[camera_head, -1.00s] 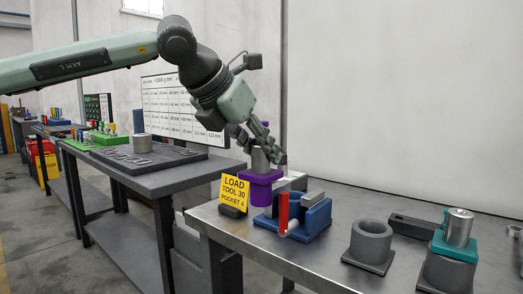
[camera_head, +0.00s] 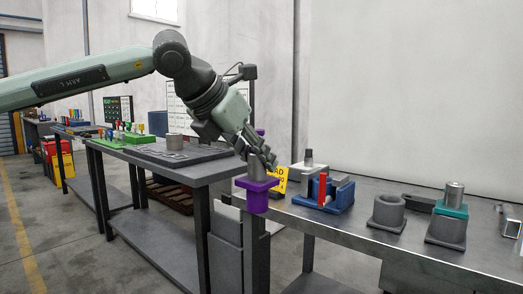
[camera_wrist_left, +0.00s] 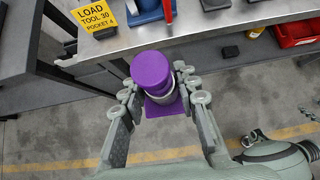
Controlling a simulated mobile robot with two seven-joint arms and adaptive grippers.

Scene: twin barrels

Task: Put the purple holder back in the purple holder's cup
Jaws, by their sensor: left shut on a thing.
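The purple holder (camera_head: 258,196) has a purple square flange and a grey cylindrical body. My left gripper (camera_head: 262,163) is shut on its grey body and holds it in the air. In the left wrist view the holder's round purple end (camera_wrist_left: 151,69) faces the camera, with the floor behind it, just off the bench edge. An empty grey cup on a square base (camera_head: 388,212) stands upright on the steel bench. A second grey cup (camera_head: 446,231) carries a teal holder (camera_head: 451,209).
On the steel bench (camera_head: 330,225), a blue fixture with a red part (camera_head: 336,194) stands between the held holder and the empty cup. A yellow sign (camera_head: 280,180) is partly hidden behind the gripper. A dark bench (camera_head: 215,170) stands to the left.

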